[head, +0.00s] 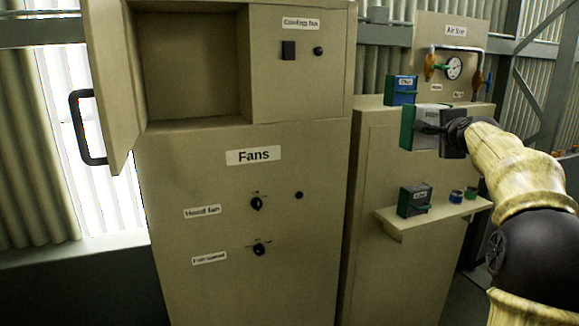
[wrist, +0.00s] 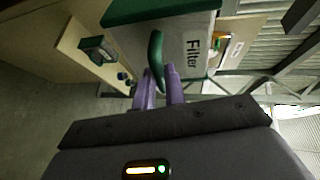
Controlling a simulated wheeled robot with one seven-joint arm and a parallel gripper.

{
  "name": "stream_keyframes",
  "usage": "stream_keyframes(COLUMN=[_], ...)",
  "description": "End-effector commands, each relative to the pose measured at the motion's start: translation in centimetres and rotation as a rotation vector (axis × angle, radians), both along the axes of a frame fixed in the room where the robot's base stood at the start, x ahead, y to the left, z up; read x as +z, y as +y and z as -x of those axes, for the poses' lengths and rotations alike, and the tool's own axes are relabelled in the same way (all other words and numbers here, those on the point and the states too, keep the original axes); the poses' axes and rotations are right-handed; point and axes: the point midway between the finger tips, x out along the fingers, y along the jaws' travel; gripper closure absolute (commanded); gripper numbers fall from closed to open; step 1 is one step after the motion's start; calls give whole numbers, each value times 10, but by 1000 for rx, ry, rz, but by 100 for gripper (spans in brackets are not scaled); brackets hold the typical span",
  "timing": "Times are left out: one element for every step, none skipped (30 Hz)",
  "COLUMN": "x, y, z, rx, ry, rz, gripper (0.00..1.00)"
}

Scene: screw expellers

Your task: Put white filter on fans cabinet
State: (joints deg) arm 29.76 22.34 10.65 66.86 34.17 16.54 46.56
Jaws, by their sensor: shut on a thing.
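The white filter (head: 427,115), a pale grey-white box with a green end and the word Filter, is in front of the right cabinet in the head view. It fills the top of the wrist view (wrist: 178,38). My gripper (wrist: 158,82) has its purple fingers shut on the filter's green handle (wrist: 156,52). In the head view my gripper (head: 456,134) is at the filter's right side. The fans cabinet (head: 300,215) stands to the left, with an empty-looking upper compartment (head: 192,68) whose door (head: 113,75) is swung open at the left.
The right cabinet (head: 385,170) has a blue box (head: 402,90) on top and a small shelf (head: 437,215). A dark box with a green side (head: 415,201) and small cans (head: 457,196) stand on the shelf. A gauge panel (head: 452,65) rises behind. Space before the fans cabinet is clear.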

Motion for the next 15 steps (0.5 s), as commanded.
stream_keyframes(x=[-24, -35, -51, -62, -75, -90, -103, -113, -130, -142, -154, -170, -182, -195, -211], y=[-3, -5, -7, -10, -12, -15, -18, -20, -22, -25, -26, -27, -28, -29, -29], z=[-10, -14, -20, -24, -28, -32, -36, -39, -43, -45, -47, -51, -53, -55, -57], rx=[-9, -17, -25, -33, -40, -49, -55, -62, -70, -76, -82, -87, -91, -95, -98], ry=[7, 6, 5, 6, 6, 6, 7, 6, 6, 6, 6, 6, 6, 5, 5], rz=[-6, -6, -7, -5, -6, -6, -7, -6, -5, -6, -4, -5, -4, -5, -4], gripper=[100, 100, 100, 100, 100, 100, 100, 100, 100, 100, 100, 100, 100, 100, 100])
